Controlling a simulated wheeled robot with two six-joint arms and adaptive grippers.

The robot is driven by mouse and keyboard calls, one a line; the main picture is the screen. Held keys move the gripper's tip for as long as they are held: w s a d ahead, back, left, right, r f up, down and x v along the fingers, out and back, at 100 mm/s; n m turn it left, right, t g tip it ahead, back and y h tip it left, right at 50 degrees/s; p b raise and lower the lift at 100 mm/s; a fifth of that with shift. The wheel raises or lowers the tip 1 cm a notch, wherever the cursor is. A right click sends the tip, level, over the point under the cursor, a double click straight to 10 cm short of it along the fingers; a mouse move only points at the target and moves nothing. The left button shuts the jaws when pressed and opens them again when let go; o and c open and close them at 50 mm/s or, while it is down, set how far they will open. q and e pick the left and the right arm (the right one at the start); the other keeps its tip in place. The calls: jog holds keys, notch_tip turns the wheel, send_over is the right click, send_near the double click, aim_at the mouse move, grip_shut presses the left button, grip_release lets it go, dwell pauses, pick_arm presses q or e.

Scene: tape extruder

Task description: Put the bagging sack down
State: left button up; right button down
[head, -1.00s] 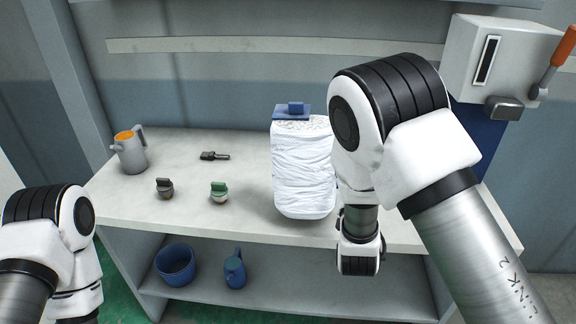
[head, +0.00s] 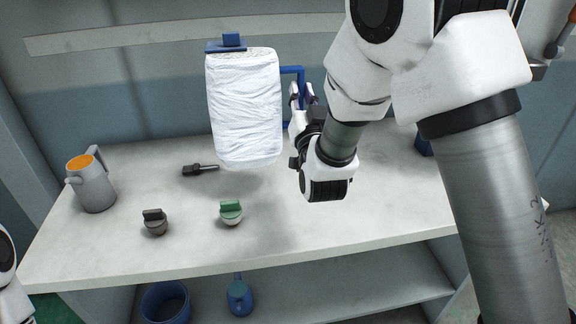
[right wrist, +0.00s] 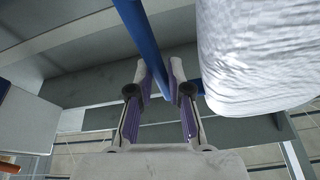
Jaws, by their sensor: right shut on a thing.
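The bagging sack (head: 243,105) is a white wrapped bundle with a blue cap (head: 228,42) and a blue side handle (head: 291,70). It hangs upright, seemingly above the pale bench top (head: 385,190), with a soft shadow below. My right gripper (head: 302,97) is to the sack's right, shut on the blue handle. In the right wrist view the fingers (right wrist: 162,88) close around the blue bar (right wrist: 143,40), with the sack (right wrist: 258,55) beside them. My left gripper is out of view; only a bit of my left arm shows at the lower left edge.
A grey jug (head: 92,188) with orange inside stands at the bench's left. A dark small tool (head: 200,170), a dark knobbed piece (head: 155,222) and a green-topped piece (head: 231,212) lie nearby. A blue bowl (head: 166,303) and blue jug (head: 239,297) are on the lower shelf.

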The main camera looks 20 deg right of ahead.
notch_tip(320, 180, down, 9)
jog(key=shift+w+f+b, duration=0.15)
jog(key=shift+w+b, duration=0.05)
jog(key=shift+b, duration=0.1)
jog(key=shift+a, duration=0.1)
jog(key=shift+s+f, duration=0.1)
jog(key=shift+f, duration=0.05)
jog(key=c, duration=1.1)
grip_release()
